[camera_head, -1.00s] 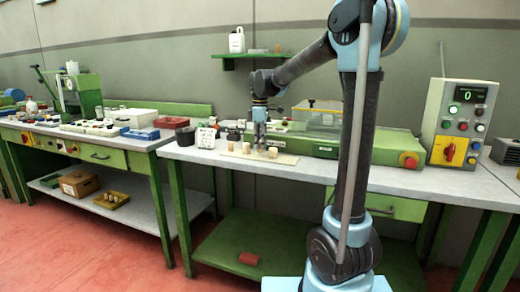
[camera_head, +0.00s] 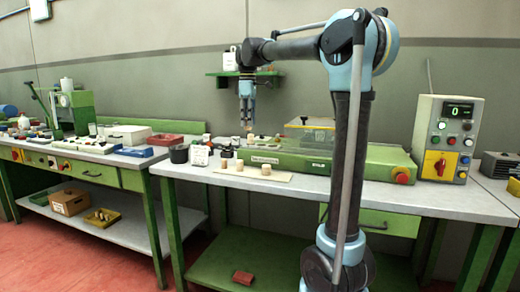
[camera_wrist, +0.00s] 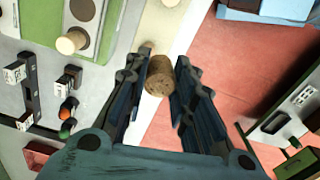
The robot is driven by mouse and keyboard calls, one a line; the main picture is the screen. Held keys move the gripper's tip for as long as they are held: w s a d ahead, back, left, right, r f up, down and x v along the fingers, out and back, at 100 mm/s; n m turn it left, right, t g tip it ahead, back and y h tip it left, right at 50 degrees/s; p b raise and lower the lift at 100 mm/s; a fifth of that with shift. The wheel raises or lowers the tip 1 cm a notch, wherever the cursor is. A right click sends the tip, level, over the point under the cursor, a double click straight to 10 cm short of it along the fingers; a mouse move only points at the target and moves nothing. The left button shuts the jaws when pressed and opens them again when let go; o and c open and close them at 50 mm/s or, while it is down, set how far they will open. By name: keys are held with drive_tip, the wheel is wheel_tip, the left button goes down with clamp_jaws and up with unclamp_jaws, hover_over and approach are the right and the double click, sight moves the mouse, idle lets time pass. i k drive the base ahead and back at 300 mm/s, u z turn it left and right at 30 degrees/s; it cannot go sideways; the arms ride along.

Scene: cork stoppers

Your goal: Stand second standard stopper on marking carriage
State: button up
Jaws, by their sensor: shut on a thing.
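My gripper (camera_head: 247,122) hangs in the air above the back of the bench in the head view. In the wrist view my gripper (camera_wrist: 166,66) has its fingers either side of a brown cork stopper (camera_wrist: 159,80) and is shut on it. In the head view this stopper (camera_head: 248,129) is a small spot below the fingertips. Several pale stoppers, one of them here (camera_head: 266,170), stand on a beige board (camera_head: 285,177). In the wrist view, a pale-topped stopper (camera_wrist: 70,43) stands on the green machine (camera_wrist: 112,22). I cannot clearly tell the marking carriage apart.
The long green machine (camera_head: 345,163) with a clear cover (camera_head: 310,132) lies along the bench back. A control box (camera_head: 447,138) stands at right. A dark cup (camera_head: 179,154) and a white block (camera_head: 200,156) stand left of the board. A wall shelf (camera_head: 222,76) is close behind my gripper.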

sight(262, 145)
drive_tip(key=u, duration=0.55)
drive_tip(key=k, duration=1.25)
drive_tip(key=u, duration=0.1)
drive_tip(key=i, duration=0.65)
drive_tip(key=z, duration=0.75)
drive_tip(key=i, duration=1.05)
drive_tip(key=u, duration=0.1)
